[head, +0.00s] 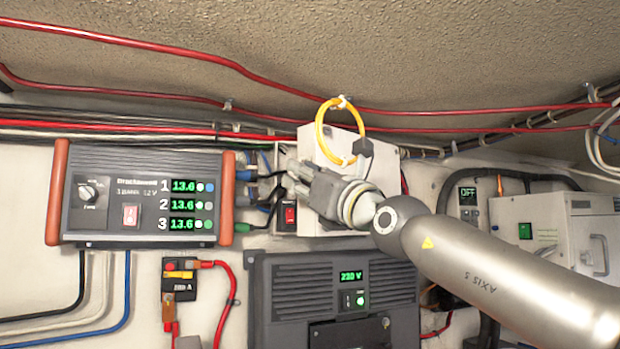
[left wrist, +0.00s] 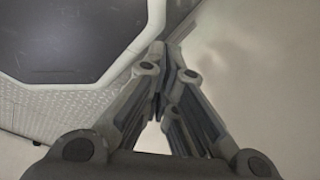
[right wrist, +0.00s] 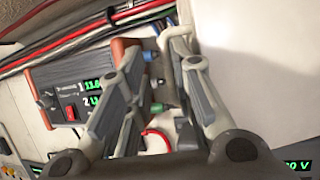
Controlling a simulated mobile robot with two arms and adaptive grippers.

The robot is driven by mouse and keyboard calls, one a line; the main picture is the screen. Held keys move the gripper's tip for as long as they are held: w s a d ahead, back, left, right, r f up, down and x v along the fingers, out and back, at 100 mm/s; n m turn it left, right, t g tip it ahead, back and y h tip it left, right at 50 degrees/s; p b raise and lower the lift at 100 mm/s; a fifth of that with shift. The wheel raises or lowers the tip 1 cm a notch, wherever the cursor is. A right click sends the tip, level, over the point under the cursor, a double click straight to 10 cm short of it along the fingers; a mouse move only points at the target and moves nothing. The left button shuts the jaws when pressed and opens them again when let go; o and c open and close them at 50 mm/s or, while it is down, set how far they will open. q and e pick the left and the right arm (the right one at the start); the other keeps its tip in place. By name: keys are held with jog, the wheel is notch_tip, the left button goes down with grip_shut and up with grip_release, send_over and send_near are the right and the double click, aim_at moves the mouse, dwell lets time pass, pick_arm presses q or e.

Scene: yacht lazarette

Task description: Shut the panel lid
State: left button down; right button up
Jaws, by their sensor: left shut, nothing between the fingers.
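The panel lid (head: 312,150) is a pale, flat panel on the wall box in the middle of the head view. It stands open, swung out to the right of the red switch (head: 289,215). My right gripper (head: 287,178) is in front of the lid at its left edge and hides part of it. In the right wrist view its fingers (right wrist: 168,42) are apart with a gap between them, and the lid (right wrist: 265,60) fills the right side. I cannot tell whether they touch. My left gripper (left wrist: 168,50) is shut and empty, seen only in the left wrist view.
A charger with orange ends (head: 140,195) is left of the box. A dark 230 V unit (head: 290,290) stands below it. A yellow cable loop (head: 320,130) hangs in front of the lid. Red cables (head: 200,55) run along above. A pale instrument box (head: 545,225) is at the right.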

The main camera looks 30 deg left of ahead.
jog(key=shift+s+a, duration=0.1)
jog(key=shift+s, duration=0.1)
dwell(0.3)
jog(key=shift+s, duration=0.1)
jog(key=v, duration=1.2)
jog(key=shift+w, duration=0.35)
